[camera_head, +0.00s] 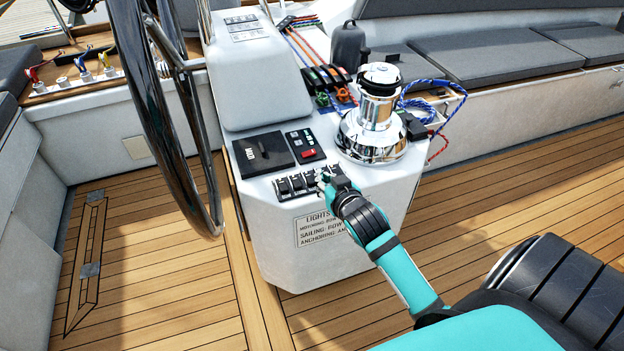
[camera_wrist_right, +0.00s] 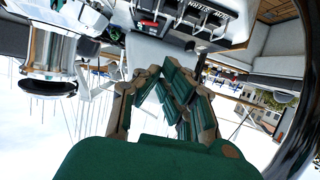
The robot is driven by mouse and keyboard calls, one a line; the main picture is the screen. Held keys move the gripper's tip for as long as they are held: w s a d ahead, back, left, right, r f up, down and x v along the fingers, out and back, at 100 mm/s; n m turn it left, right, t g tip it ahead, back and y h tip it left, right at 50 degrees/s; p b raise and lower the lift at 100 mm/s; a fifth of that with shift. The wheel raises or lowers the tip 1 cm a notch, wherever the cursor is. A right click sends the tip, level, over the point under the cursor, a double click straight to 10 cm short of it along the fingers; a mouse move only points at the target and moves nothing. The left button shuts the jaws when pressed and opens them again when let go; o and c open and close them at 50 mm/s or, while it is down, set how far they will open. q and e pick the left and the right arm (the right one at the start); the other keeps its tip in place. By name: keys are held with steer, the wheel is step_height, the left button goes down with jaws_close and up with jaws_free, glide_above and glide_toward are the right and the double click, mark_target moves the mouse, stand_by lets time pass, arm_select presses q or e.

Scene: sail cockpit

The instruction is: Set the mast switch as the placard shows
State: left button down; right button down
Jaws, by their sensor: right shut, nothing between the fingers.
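A row of dark rocker switches (camera_head: 297,184) sits on the sloping front edge of the white console. It also shows upside down in the right wrist view (camera_wrist_right: 215,17), where labels seem to read STERN and BOW. I cannot tell which is the mast switch or how it is set. The placard (camera_head: 318,228) below reads LIGHTS, MOTORING, SAILING, ANCHORING; my right arm hides its right side. My right gripper (camera_head: 326,176) is shut and empty at the right end of the row; contact is unclear. Its closed fingers show in the wrist view (camera_wrist_right: 160,78). My left gripper is out of view.
A chrome winch (camera_head: 372,130) stands just right of the switches. A black panel (camera_head: 263,153) and a smaller panel with a red part (camera_head: 306,146) lie behind them. The large steering wheel (camera_head: 165,110) rises at left. The teak deck is clear in front.

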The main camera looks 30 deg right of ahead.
steer(key=w, duration=0.1)
glide_above(312, 189)
steer(key=f, duration=0.3)
steer(key=shift+w+d+f, duration=0.15)
steer(key=shift+w+f, duration=0.05)
steer(key=shift+f, duration=0.1)
step_height(312, 189, down, 3)
steer(key=shift+r, duration=0.15)
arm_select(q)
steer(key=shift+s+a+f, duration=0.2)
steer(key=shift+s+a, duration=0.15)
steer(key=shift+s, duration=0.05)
arm_select(e)
steer(key=shift+s+f, duration=0.2)
steer(key=shift+f, duration=0.5)
